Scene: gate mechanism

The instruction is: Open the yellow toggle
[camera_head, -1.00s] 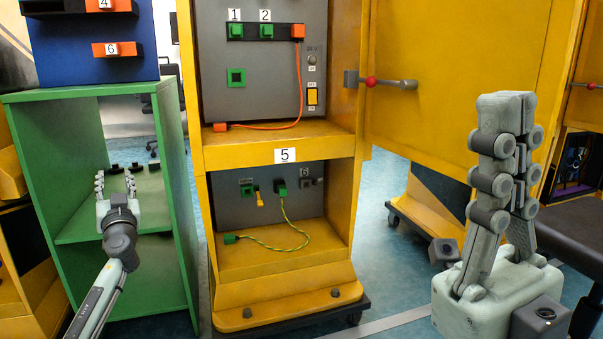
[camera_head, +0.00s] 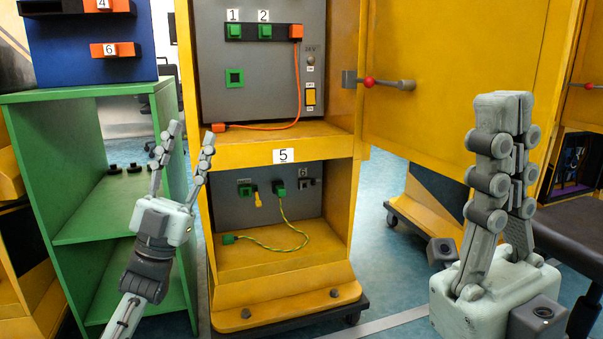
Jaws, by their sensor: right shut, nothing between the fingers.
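A small yellow lever-like piece (camera_head: 258,199) shows on the grey panel in the lower compartment, hanging down from a dark socket.
The yellow cabinet (camera_head: 254,291) has an open door (camera_head: 455,80) at the right with a red-knobbed latch (camera_head: 370,82). An orange cable (camera_head: 299,90) and a green-yellow cable (camera_head: 285,215) hang at the panels. A green shelf (camera_head: 95,98) stands at the left.

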